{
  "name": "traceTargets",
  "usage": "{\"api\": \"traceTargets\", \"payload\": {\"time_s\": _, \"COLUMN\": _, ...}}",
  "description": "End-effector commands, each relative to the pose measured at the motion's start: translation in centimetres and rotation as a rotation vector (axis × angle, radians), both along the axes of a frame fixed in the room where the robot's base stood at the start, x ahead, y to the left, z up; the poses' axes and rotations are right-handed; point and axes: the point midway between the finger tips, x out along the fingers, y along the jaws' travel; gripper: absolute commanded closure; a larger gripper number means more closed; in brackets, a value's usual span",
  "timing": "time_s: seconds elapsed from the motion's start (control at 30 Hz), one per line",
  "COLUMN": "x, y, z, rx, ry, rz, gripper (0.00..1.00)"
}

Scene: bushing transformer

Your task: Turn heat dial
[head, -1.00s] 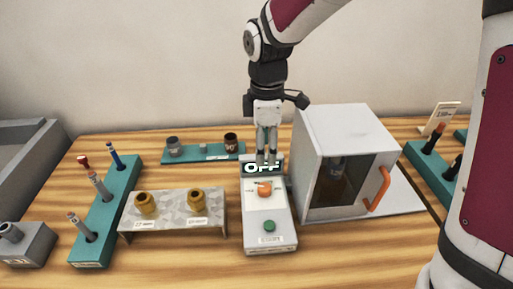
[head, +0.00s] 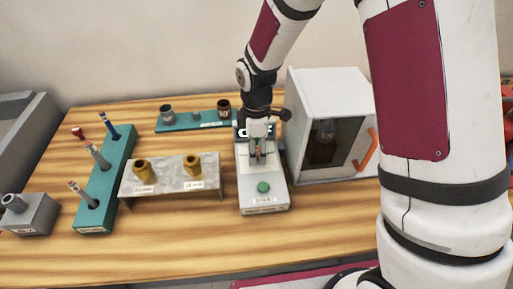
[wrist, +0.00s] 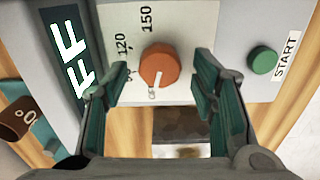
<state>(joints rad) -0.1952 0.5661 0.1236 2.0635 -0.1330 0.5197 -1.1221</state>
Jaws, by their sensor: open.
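The heat dial (wrist: 159,66) is a round orange knob with a white pointer line, on the white face of the heater unit (head: 265,200). In the head view my gripper (head: 258,158) is over the unit and hides the dial.
A green START button (head: 263,187) is on the unit's front part. A white cabinet (head: 325,85) with an orange handle stands close on the right. A grey stand (head: 172,177) with two brass parts is on the left.

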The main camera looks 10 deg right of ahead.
Motion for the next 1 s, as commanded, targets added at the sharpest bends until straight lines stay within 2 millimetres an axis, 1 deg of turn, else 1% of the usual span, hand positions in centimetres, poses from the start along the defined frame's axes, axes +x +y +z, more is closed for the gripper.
{"api": "traceTargets", "payload": {"time_s": 0.1, "x": -0.01, "y": 0.00, "z": -0.41, "rx": 0.000, "ry": 0.000, "rz": 0.000, "gripper": 0.47}}
{"api": "traceTargets", "payload": {"time_s": 0.33, "x": 0.03, "y": -0.01, "z": -0.46, "rx": 0.000, "ry": -0.001, "rz": 0.000, "gripper": 0.47}}
{"api": "traceTargets", "payload": {"time_s": 0.37, "x": 0.03, "y": -0.01, "z": -0.46, "rx": 0.000, "ry": -0.001, "rz": 0.000, "gripper": 0.50}}
{"api": "traceTargets", "payload": {"time_s": 0.4, "x": 0.03, "y": -0.02, "z": -0.46, "rx": 0.000, "ry": -0.001, "rz": 0.000, "gripper": 0.59}}
{"api": "traceTargets", "payload": {"time_s": 0.57, "x": 0.03, "y": -0.02, "z": -0.45, "rx": 0.000, "ry": -0.001, "rz": 0.000, "gripper": 0.95}}
{"api": "traceTargets", "payload": {"time_s": 0.83, "x": 0.03, "y": -0.03, "z": -0.44, "rx": 0.000, "ry": -0.001, "rz": -0.013, "gripper": 0.96}}
{"api": "traceTargets", "payload": {"time_s": 1.0, "x": 0.06, "y": -0.04, "z": -0.44, "rx": 0.000, "ry": -0.001, "rz": -0.068, "gripper": 0.96}}
